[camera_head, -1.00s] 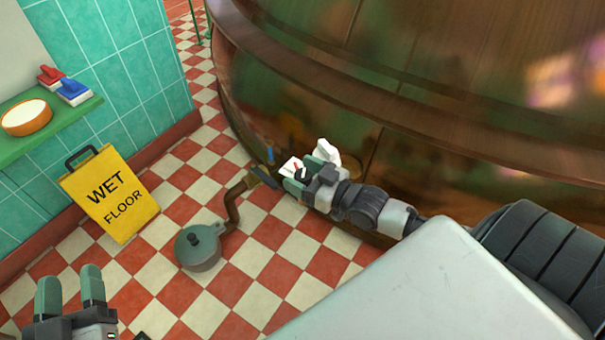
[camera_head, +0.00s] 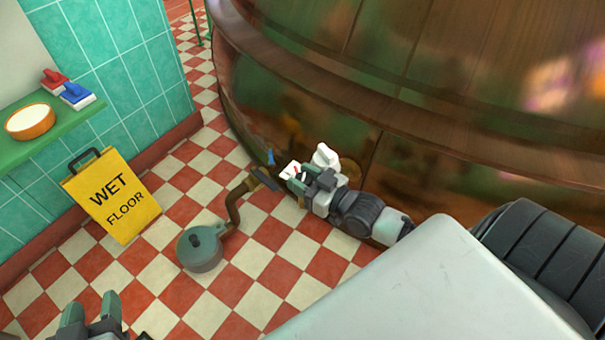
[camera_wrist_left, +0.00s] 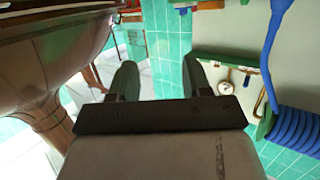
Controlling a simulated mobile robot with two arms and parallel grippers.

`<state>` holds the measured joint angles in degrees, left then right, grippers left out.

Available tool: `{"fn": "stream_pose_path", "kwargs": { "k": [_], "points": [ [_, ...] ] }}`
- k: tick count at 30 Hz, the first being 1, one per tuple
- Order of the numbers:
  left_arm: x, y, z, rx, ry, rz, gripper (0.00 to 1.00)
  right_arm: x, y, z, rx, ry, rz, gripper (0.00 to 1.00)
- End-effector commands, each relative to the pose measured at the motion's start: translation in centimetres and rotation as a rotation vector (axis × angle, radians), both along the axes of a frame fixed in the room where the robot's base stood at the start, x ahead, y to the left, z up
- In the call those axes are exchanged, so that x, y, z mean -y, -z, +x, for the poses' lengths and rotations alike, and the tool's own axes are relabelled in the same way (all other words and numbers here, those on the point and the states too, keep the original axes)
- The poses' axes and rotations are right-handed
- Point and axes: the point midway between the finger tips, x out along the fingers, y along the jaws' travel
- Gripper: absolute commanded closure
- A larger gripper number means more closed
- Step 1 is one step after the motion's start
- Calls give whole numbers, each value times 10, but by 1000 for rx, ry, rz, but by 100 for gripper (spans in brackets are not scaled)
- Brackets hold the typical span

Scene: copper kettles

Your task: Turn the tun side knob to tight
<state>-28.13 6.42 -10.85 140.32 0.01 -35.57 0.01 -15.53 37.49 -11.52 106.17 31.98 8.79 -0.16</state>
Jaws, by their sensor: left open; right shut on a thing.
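The tun (camera_head: 300,115) is a large copper vessel with wooden bands, filling the upper right of the head view. A small white plate with a red mark (camera_head: 291,169) shows low on its side. My right gripper (camera_head: 300,177) is at this plate, against the tun's lower wall. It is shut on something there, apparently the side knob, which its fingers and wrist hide. Where the knob points cannot be read. My left gripper (camera_head: 92,309) is open and empty at the lower left, far from the tun; its spread fingers also show in the left wrist view (camera_wrist_left: 160,80).
A blue-handled valve (camera_head: 270,157) with a bent pipe (camera_head: 234,203) sits just left of my right gripper. A grey-green lidded pot (camera_head: 201,249) is on the checkered floor. A yellow wet-floor sign (camera_head: 113,195) leans near the tiled wall. A green shelf (camera_head: 60,130) holds brushes and a bowl.

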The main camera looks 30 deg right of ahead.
Motion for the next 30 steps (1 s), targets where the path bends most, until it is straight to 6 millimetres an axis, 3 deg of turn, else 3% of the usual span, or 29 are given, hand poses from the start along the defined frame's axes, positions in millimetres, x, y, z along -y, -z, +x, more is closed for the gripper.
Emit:
{"fn": "stream_pose_path", "kwargs": {
  "k": [12,25,30],
  "points": [
    [-21,46,-43,-472,-32,111,51,2,-5,1,8,80,3,80],
    [-47,69,-116,-979,-68,215,51,2,-9,2,7,210,6,80],
    [-46,91,-111,-1022,-66,223,51,3,-8,2,7,303,5,80]
  ]
}}
